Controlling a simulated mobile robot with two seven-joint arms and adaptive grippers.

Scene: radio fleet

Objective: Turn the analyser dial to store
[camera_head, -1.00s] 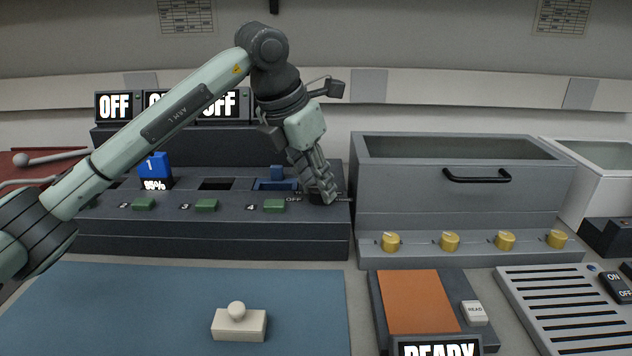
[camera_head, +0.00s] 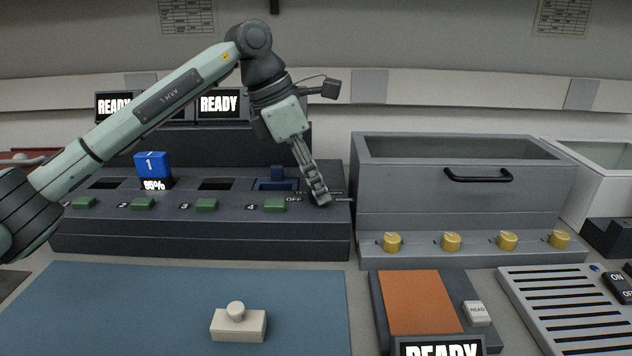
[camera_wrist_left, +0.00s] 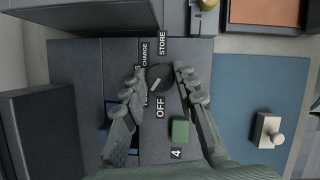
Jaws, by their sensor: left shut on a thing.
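The analyser dial (camera_wrist_left: 160,78) is a round black knob with a white mark on its lower left in the left wrist view. Printed around it are OFF, CHARGE and STORE, with STORE near the top; another label is partly covered by a finger. My left gripper (camera_wrist_left: 161,76) is shut on the dial, one finger on each side. In the head view my left gripper (camera_head: 320,196) comes down onto the right end of the dark analyser (camera_head: 200,235) and hides the dial. Two displays (camera_head: 219,104) behind it read READY; others are covered by my arm.
Green buttons (camera_head: 274,206) line the analyser's front beside the dial. A blue block marked 1 (camera_head: 151,164) stands in one slot. A large grey bin (camera_head: 460,190) is close on the right. A blue mat (camera_head: 120,310) with a pale knobbed block (camera_head: 238,325) lies in front.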

